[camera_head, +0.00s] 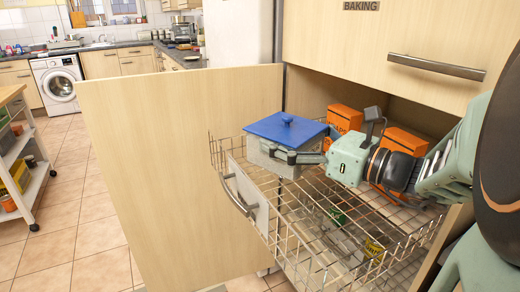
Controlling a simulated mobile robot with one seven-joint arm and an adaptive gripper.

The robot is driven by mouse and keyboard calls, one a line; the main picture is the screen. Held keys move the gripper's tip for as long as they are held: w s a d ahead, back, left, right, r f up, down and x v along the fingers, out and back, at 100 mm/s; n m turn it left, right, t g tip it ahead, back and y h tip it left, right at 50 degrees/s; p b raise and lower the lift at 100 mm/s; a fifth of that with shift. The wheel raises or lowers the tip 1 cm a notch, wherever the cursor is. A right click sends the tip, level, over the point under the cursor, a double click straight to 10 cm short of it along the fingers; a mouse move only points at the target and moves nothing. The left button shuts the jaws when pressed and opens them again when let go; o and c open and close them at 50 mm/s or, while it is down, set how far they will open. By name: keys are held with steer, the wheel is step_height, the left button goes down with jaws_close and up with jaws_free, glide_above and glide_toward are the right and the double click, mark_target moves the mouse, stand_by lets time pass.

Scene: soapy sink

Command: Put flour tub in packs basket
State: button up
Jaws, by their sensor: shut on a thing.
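The tub looks upright. I cannot tell whether its bottom touches the basket floor. Orange packs (344,118) stand at the back of the basket, one partly behind my arm (400,140).
A lower wire level (330,262) holds a few small items, including a green one (338,216). A pale door panel (150,180) stands open at the left. A drawer marked BAKING (400,30) is above. The basket's front middle is bare wire.

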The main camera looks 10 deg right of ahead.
steer(key=shift+w+d, duration=0.1)
steer(key=shift+w, duration=0.1)
steer(key=w+f+b, duration=0.1)
steer(key=w+f, duration=0.2)
steer(key=w, duration=0.1)
steer(key=w+f+b, duration=0.2)
steer(key=w+f, duration=0.1)
steer(key=w, duration=0.2)
steer(key=w+a+f+b, duration=0.1)
steer(key=w+f+b, duration=0.1)
steer(key=w+f, duration=0.1)
steer(key=shift+w+a+f, duration=0.1)
steer(key=shift+w+f, duration=0.25)
steer(key=shift+w, duration=0.5)
steer(key=shift+w+f+b, duration=0.1)
steer(key=shift+f+b, duration=0.45)
steer(key=shift+f, duration=1)
steer(key=shift+f, duration=0.1)
steer(key=o, duration=1.9)
steer(key=shift+f, duration=0.1)
